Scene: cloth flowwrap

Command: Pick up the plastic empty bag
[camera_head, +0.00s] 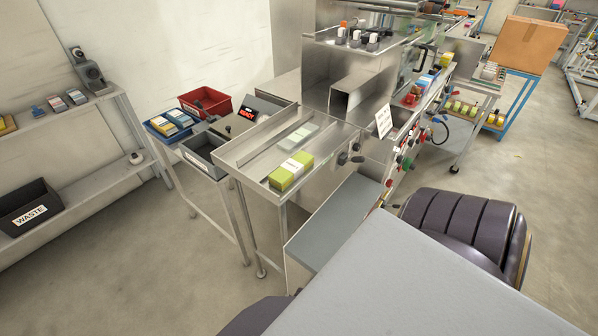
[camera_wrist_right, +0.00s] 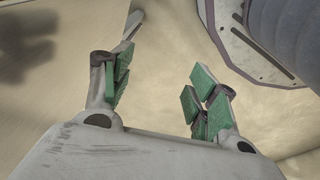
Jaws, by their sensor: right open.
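A pale, translucent flat packet (camera_head: 299,136) lies in the metal infeed tray (camera_head: 238,150) of the steel machine in the head view. It looks like the empty plastic bag, but it is too small to be sure. A yellow-green pack (camera_head: 290,171) with a white band lies in front of it at the tray's near end. My right gripper (camera_wrist_right: 160,88) is open in the right wrist view, with green finger pads apart and nothing between them. It is over bare floor, away from the tray. My left gripper is in neither view.
A side stand left of the tray holds a red bin (camera_head: 205,101), a blue tray of packs (camera_head: 169,125) and a grey bin (camera_head: 199,160). A black WASTE bin (camera_head: 32,212) sits on the left shelf. Knobs (camera_head: 352,153) stick out at the tray's right side.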

